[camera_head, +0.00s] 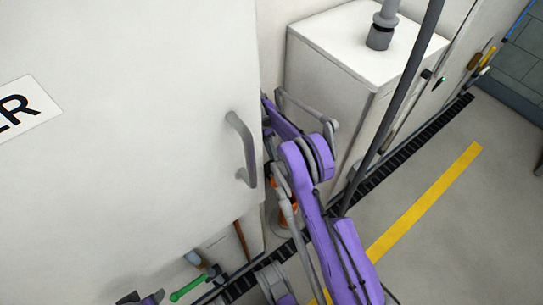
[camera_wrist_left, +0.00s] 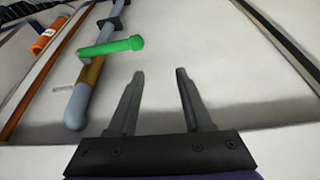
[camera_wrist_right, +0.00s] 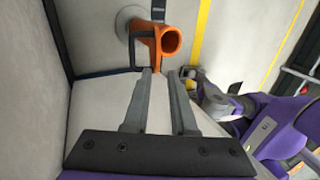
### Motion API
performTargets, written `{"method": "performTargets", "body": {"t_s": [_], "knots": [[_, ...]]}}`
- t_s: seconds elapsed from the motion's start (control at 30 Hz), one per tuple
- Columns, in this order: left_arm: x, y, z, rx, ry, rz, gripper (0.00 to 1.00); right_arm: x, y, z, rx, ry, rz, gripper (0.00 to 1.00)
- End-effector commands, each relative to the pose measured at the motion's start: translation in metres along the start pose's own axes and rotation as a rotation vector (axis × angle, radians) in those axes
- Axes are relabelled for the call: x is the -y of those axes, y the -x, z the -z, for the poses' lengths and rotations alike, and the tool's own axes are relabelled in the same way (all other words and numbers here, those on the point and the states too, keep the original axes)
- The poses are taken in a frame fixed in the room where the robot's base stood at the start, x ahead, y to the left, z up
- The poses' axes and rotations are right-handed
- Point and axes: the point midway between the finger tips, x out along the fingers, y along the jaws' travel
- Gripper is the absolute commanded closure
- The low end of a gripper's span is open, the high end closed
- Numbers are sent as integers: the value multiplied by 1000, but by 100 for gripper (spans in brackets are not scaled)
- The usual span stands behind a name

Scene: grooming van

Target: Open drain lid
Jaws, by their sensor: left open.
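A flat grey disc (camera_wrist_right: 126,18) on the floor in the right wrist view may be the drain lid; I cannot tell for sure. An orange open-ended pipe-like piece (camera_wrist_right: 170,40) and a thin black bar frame (camera_wrist_right: 132,52) are in front of it and partly hide it. My right gripper (camera_wrist_right: 158,72) points at them, its fingertips close to the frame's lower bar. Its fingers are a small gap apart; whether they grip the bar is unclear. In the head view its fingers are hidden. My left gripper (camera_wrist_left: 160,75) is open and empty, below a green-handled tool (camera_wrist_left: 112,46).
A white cabinet door (camera_head: 130,130) with a grey handle (camera_head: 242,150) fills the left of the head view. A white cabinet (camera_head: 330,60) stands behind my right arm. A black floor grating (camera_head: 415,135) runs along it. The floor by the yellow line (camera_head: 430,195) is clear.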

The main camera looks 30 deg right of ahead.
Motion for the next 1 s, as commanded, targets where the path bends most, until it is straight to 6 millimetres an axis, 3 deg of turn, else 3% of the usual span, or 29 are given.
{"method": "performTargets", "body": {"t_s": [0.03,0.1,0.13,0.4,0.6,0.83,1.0], "knots": [[0,2,0,0,0,0,50,-1,-1,0,-2,-37,-17,86],[0,7,1,-1,0,0,50,-5,-5,0,-7,-136,-61,99],[0,9,2,-2,0,0,50,-7,-7,0,-12,-194,-87,100],[0,38,9,-10,0,0,50,-28,-18,5,-212,-934,-383,100],[0,52,13,-15,0,0,50,-32,-14,9,-431,-1346,-497,100],[0,54,13,-15,0,0,50,-36,-16,10,-531,-1498,-523,100],[0,47,11,-13,0,0,50,-52,-35,10,-531,-1499,-522,100]]}}
